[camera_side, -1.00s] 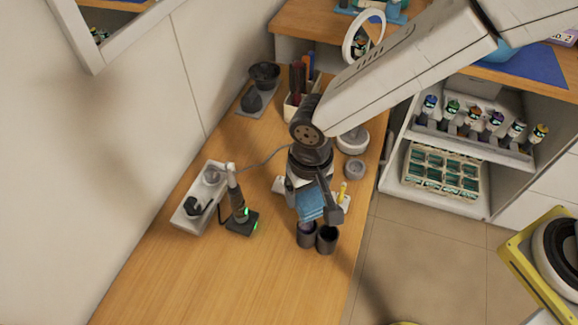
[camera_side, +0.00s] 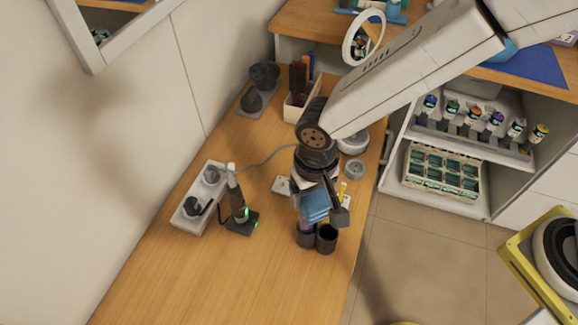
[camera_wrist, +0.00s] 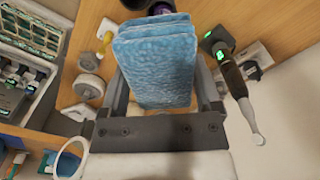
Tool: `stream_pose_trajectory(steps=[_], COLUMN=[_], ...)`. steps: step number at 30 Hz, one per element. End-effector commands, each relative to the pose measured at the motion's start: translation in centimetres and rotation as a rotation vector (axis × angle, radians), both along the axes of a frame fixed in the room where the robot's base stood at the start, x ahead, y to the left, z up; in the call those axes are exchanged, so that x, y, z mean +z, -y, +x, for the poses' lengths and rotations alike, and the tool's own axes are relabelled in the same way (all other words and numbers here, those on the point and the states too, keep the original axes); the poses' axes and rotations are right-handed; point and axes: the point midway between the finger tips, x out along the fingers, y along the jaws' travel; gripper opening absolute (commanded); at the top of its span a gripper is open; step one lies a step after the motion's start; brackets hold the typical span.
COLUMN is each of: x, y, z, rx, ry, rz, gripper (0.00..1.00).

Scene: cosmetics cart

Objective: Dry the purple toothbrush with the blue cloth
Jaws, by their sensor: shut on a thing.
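My gripper (camera_side: 322,204) is shut on a folded blue cloth (camera_side: 314,207), held just above two dark cups. In the wrist view the cloth (camera_wrist: 157,62) fills the space between the fingers of my gripper (camera_wrist: 160,85). A small purple part (camera_side: 307,225), probably of the purple toothbrush, shows at the left cup (camera_side: 306,239), just below the cloth. Purple also shows beyond the cloth in the wrist view (camera_wrist: 162,8). The rest of the toothbrush is hidden, and I cannot tell whether the cloth touches it. The right cup (camera_side: 327,239) looks empty.
An electric toothbrush (camera_side: 235,192) stands on a green-lit charger (camera_side: 241,223) left of the cups, beside a power strip (camera_side: 198,198). A white holder with brushes (camera_side: 298,98) and round jars (camera_side: 354,169) are behind. The wooden counter front is clear.

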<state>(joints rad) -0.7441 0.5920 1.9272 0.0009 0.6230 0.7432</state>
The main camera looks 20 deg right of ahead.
Motion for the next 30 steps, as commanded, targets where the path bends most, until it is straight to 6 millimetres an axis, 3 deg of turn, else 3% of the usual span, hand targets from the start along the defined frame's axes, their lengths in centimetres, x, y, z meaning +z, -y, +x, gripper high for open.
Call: stream_pose_trajectory(steps=[20,30], x=[0.2,0.1], y=[-1.3,-0.8], z=[1.2,0.8], rx=[0.000,0.000], ry=[0.001,0.000], rz=[0.001,0.000], gripper=[0.34,0.34])
